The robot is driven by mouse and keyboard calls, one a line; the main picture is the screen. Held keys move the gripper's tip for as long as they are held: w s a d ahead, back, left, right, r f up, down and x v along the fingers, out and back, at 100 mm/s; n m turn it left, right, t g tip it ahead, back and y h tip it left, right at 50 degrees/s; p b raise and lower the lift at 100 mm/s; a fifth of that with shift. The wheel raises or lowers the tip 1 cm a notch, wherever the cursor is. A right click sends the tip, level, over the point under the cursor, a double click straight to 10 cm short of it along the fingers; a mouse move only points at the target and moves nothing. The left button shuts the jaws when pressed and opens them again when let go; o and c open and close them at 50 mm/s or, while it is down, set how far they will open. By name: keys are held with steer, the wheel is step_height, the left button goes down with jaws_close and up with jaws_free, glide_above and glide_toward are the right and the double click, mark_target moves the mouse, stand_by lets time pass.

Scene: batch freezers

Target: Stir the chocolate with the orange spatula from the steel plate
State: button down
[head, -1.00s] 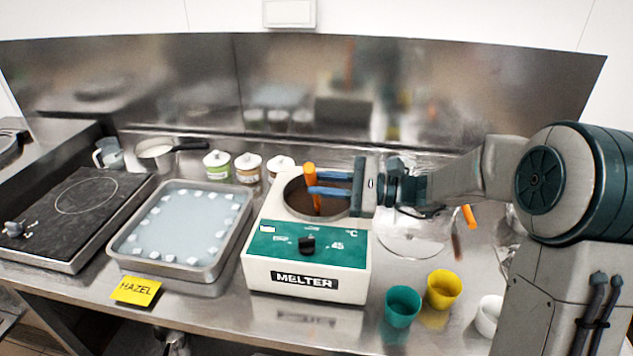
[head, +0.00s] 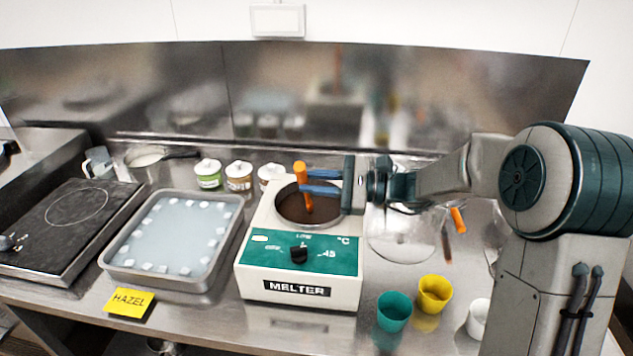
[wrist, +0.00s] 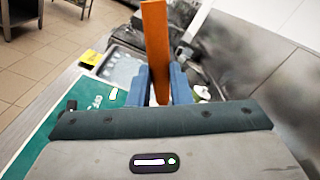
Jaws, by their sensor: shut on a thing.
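My gripper (head: 322,182) is shut on the orange spatula (head: 301,174) above the melter (head: 254,279). The spatula stands near upright, and its lower end reaches down into the round pot of dark chocolate (head: 322,209). How deep the tip sits is hard to tell. In the wrist view the orange spatula (wrist: 156,45) rises between the blue fingers of my gripper (wrist: 160,88). A round steel plate (head: 401,246) lies right of the melter, partly behind my arm.
Another orange-handled tool (head: 458,220) lies right of the plate. Teal (head: 394,312), yellow (head: 434,294) and white (head: 478,318) cups stand in front. A tray of pale blocks (head: 115,262) is left of the melter. Several small jars (head: 208,176) stand behind.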

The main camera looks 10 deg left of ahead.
steer(key=s+r+p, duration=0.1)
steer(key=s+r, duration=0.1)
steer(key=r, duration=0.1)
steer(key=s+r+p, duration=0.1)
steer(key=r, duration=0.1)
steer(key=shift+p, duration=0.35)
stand_by(0.8)
step_height(320, 180, up, 5)
steer(key=p, duration=0.3)
steer(key=shift+p, duration=0.4)
steer(key=shift+d, duration=0.1)
